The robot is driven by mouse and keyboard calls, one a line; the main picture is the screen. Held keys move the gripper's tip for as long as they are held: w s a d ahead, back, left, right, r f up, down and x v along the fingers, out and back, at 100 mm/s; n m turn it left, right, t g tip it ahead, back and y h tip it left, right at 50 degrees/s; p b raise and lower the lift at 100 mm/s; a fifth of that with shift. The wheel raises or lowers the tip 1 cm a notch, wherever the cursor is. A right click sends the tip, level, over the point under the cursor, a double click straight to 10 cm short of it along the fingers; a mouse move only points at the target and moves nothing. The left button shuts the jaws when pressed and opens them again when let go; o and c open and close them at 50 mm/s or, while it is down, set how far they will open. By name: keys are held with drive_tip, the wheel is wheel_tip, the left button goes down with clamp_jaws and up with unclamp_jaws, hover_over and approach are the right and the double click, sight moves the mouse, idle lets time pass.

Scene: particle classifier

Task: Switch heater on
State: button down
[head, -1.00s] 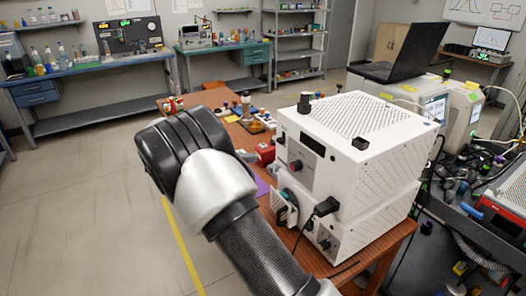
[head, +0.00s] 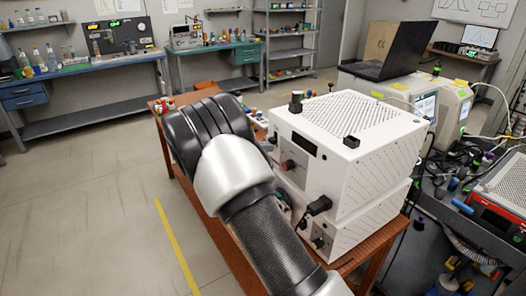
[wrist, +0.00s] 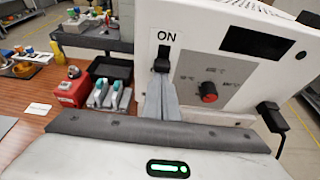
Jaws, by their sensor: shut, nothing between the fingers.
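A white box-shaped unit (head: 350,168) with a perforated top stands on a second white unit on the wooden table. In the wrist view its front panel (wrist: 214,98) has an "ON" label, a black switch (wrist: 161,60) just below the label, a red knob (wrist: 209,92) and a dark display. My gripper (wrist: 161,80) is shut and empty, its fingertips right at the lower end of the switch. Whether they touch it, I cannot tell. In the head view my arm hides the gripper and the switch.
A red device (wrist: 73,88), a black tray (wrist: 110,70) and white-and-teal items (wrist: 108,95) lie left of the panel. A black plug (head: 319,205) with a cable sticks out from the front. A laptop (head: 402,50) stands behind, and a cluttered bench is at right.

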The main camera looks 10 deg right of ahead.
wheel_tip(320, 180, up, 3)
drive_tip(key=shift+r+p, duration=0.1)
drive_tip(key=shift+p, duration=1.15)
wheel_tip(320, 180, down, 6)
drive_tip(key=b, duration=0.2)
drive_tip(key=shift+r+b, duration=0.25)
drive_tip(key=shift+b, duration=0.05)
approach(271, 139)
drive_tip(key=a+f, duration=0.1)
drive_tip(key=s+a+f, duration=0.1)
drive_tip(key=f, duration=0.1)
drive_tip(key=shift+a+f+p, duration=0.25)
drive_tip(key=shift+p, duration=0.15)
